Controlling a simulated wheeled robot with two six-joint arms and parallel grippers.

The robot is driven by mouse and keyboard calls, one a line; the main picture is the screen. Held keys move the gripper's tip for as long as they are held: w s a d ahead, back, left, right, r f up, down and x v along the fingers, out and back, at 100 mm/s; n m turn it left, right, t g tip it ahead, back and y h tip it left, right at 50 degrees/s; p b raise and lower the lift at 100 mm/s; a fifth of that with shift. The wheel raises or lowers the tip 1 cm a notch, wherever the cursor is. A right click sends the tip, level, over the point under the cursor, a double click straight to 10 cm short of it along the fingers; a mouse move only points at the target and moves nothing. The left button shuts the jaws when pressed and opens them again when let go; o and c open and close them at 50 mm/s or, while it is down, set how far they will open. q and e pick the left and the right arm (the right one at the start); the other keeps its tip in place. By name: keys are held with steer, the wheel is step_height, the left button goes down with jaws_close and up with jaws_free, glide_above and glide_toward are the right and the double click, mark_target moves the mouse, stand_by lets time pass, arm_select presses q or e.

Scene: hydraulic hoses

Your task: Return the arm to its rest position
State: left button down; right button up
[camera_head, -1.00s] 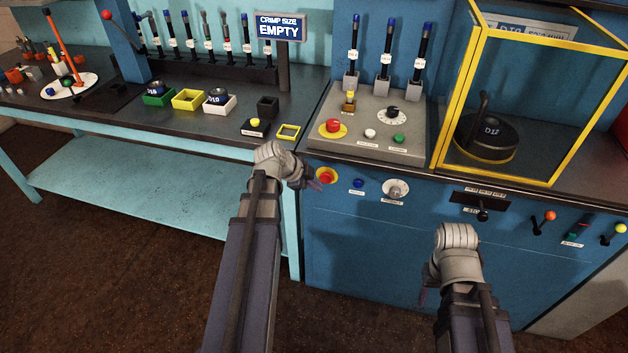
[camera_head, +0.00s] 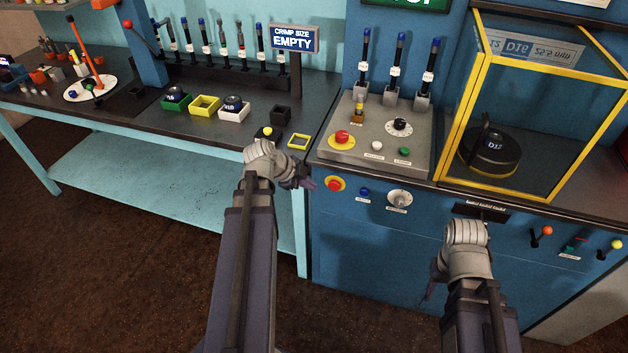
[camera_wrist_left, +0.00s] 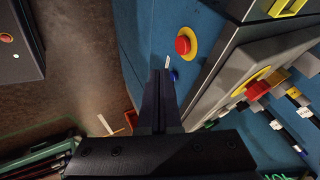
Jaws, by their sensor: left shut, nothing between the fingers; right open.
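My left gripper (camera_head: 307,184) is in front of the gap between the teal bench and the blue cabinet, just left of the red button on the cabinet front. In the left wrist view its fingers (camera_wrist_left: 160,100) are together with nothing between them. My right arm's wrist (camera_head: 466,243) is low in front of the blue cabinet, at the right. Its fingers (camera_head: 428,290) are mostly hidden behind the wrist, pointing down. Neither gripper is seen holding anything.
The blue cabinet (camera_head: 370,245) carries a grey control panel (camera_head: 340,153) and a yellow-framed clear guard (camera_head: 452,120). A red button (camera_head: 335,184) and a blue button (camera_head: 364,191) sit close to my left gripper. The teal bench (camera_head: 120,190) holds small coloured trays.

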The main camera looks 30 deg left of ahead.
arm_select(q)
steer(key=shift+d, duration=0.15)
steer(key=s+d+n+g+y+p, duration=0.1)
steer(key=s+d+n, duration=0.4)
steer(key=d, duration=1)
steer(key=s+d+n+g+y+p, duration=0.2)
steer(key=s+d+n+g, duration=0.3)
steer(key=d, duration=1)
steer(key=shift+s+f+g+y, duration=0.45)
steer(key=shift+g+y, duration=0.15)
steer(key=shift+y, duration=0.2)
